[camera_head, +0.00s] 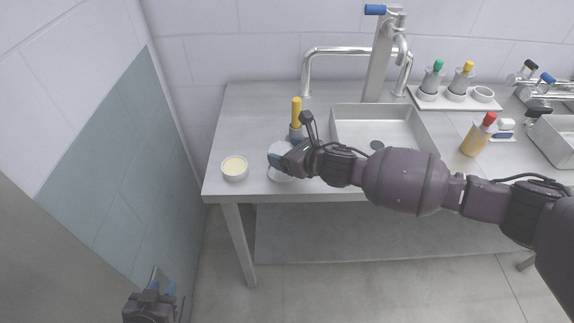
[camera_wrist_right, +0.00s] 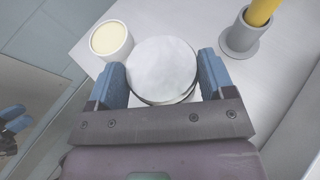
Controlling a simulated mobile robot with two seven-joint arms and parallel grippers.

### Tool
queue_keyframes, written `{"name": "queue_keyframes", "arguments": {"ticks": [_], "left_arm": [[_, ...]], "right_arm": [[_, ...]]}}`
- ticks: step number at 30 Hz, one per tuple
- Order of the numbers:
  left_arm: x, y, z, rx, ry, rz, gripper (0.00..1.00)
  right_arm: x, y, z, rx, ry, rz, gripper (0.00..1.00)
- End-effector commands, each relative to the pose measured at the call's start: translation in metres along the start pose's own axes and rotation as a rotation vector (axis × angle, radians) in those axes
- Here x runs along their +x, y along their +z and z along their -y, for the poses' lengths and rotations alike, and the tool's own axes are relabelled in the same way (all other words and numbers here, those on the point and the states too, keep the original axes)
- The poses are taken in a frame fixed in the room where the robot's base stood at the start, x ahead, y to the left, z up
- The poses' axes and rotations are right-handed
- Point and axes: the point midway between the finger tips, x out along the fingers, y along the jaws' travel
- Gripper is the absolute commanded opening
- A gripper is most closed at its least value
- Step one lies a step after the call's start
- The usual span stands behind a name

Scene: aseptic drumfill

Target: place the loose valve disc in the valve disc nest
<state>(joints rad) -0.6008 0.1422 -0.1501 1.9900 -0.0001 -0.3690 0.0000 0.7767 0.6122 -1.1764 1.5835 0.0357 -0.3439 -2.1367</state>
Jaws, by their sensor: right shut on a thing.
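A round, pale grey-white disc, which looks like the valve disc (camera_wrist_right: 162,68), lies flat between the two blue fingers of my right gripper (camera_wrist_right: 162,82). The fingers are shut on its sides. A dark edge and a pale rim show just under it; I cannot tell whether it rests on that. In the head view my right gripper (camera_head: 277,162) is over the table's front left, hiding much of the disc. No part is clearly recognisable as the nest. My left gripper (camera_head: 160,287) is low at the bottom left, away from the table; its jaw gap is unclear.
A white cup with a cream-coloured top (camera_head: 234,168) stands left of the disc. A yellow-handled part in a grey holder (camera_head: 296,128) stands behind it. The sink (camera_head: 375,118) and tap (camera_head: 381,60) are to the right. The table's front edge is close.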

Motion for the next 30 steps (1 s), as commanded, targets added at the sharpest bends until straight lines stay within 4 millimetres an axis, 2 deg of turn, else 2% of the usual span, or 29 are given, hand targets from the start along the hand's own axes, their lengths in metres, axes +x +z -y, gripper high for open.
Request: {"name": "queue_keyframes", "arguments": {"ticks": [5, 14, 27, 28, 30], "left_arm": [[0.001, 0.001, 0.000, 0.000, 0.000, 0.001, 0.32], [0.004, 0.008, -0.001, 0.000, 0.000, 0.005, 0.32], [0.004, 0.010, -0.001, 0.000, 0.001, 0.007, 0.32], [0.004, 0.010, -0.001, 0.000, 0.000, 0.006, 0.32], [0.004, 0.009, -0.001, 0.000, 0.000, 0.006, 0.32]], "right_arm": [[0.003, -0.006, 0.000, -0.001, 0.000, 0.003, 0.39], [0.017, -0.040, 0.000, 0.002, 0.000, 0.001, 0.39], [0.019, -0.045, 0.000, -0.002, 0.000, 0.002, 0.39], [0.019, -0.046, 0.000, -0.001, 0.000, 0.000, 0.80], [0.019, -0.045, 0.000, -0.001, 0.000, 0.000, 0.91]]}}
